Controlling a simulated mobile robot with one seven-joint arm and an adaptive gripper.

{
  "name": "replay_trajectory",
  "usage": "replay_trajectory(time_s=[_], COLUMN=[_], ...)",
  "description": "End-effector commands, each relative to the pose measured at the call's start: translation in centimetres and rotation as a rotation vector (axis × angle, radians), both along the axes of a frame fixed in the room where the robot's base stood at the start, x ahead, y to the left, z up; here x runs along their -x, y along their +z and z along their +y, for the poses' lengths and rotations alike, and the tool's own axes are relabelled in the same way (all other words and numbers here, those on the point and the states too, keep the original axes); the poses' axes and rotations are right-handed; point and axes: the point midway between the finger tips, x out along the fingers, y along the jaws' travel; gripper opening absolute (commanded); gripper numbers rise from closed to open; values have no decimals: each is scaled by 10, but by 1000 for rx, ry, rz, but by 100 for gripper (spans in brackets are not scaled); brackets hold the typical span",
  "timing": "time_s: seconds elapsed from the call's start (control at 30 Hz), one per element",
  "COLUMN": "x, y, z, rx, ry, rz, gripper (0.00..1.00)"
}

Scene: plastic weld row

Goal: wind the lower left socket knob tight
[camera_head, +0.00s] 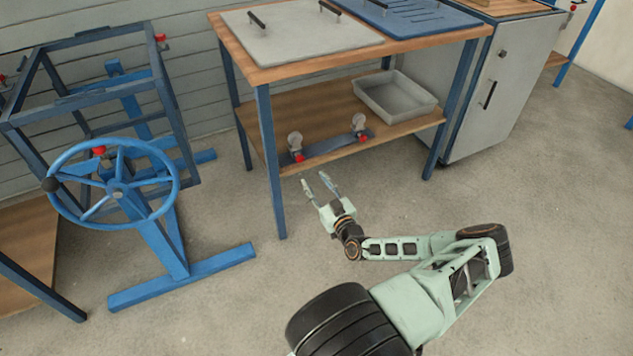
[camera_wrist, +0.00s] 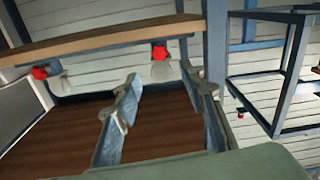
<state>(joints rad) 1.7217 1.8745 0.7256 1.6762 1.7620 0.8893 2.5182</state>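In the head view, a blue bar on the table's lower shelf carries two pale round fittings, each with a red knob below it. The left red knob (camera_head: 299,157) also shows in the wrist view (camera_wrist: 160,52), where the scene appears upside down. The right red knob (camera_head: 366,134) shows at the left of the wrist view (camera_wrist: 40,73). My gripper (camera_head: 314,178) is open and empty, in front of and below the shelf's front edge. In the wrist view its fingers (camera_wrist: 159,72) stand apart, with the left knob between and beyond them. No contact is visible.
A grey tray (camera_head: 405,108) stands on the shelf (camera_head: 330,92) at the right. A table leg (camera_head: 271,165) is left of my gripper. A blue handwheel (camera_head: 68,220) and a blue frame (camera_head: 80,44) stand further left. The floor (camera_head: 230,300) around my arm is clear.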

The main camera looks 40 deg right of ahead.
Motion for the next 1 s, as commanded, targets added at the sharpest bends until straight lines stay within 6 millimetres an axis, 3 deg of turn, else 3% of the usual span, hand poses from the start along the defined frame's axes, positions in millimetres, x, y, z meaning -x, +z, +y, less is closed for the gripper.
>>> replay_trajectory(time_s=[0.53, 0.77, 1.0], x=[-1, 1, -21], y=[-6, -1, -2], z=[9, 2, -5], rx=[5, 31, 34], ry=[17, 6, 1], rz=[13, 10, 6], gripper=[38, 38, 38])
